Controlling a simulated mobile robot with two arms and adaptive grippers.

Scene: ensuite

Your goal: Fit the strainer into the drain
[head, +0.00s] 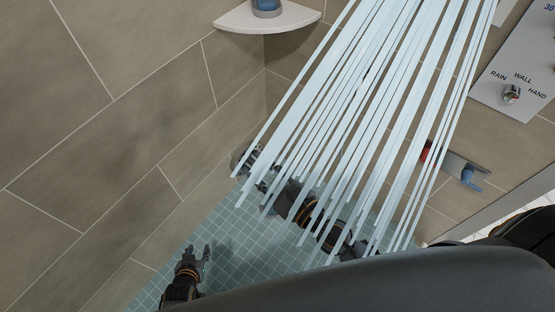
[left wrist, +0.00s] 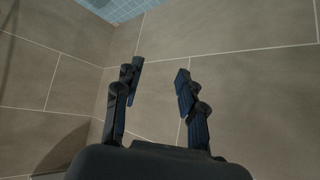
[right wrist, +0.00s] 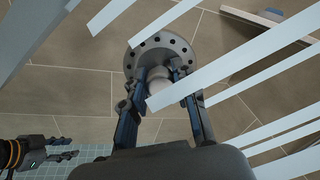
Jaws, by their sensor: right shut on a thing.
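The strainer is a round grey metal disc with holes around its rim, seen in the right wrist view (right wrist: 186,45) and at the far corner of the shower in the head view (head: 241,158). My right gripper (right wrist: 160,82) is shut on its pale central knob and holds the disc up beyond the fingertips. In the head view the right gripper (head: 264,174) is partly behind the water streams. My left gripper (head: 201,252) is open and empty over the tiled floor at lower left; it also shows open in the left wrist view (left wrist: 159,72). I cannot make out the drain in any view.
Pale streams of falling water (head: 375,95) cross the head view and the right arm. The teal tiled floor (head: 262,240) lies between brown walls. A corner shelf (head: 290,18) holds a blue item. A control panel (head: 520,70) and a red, grey and blue item (head: 455,165) are at right.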

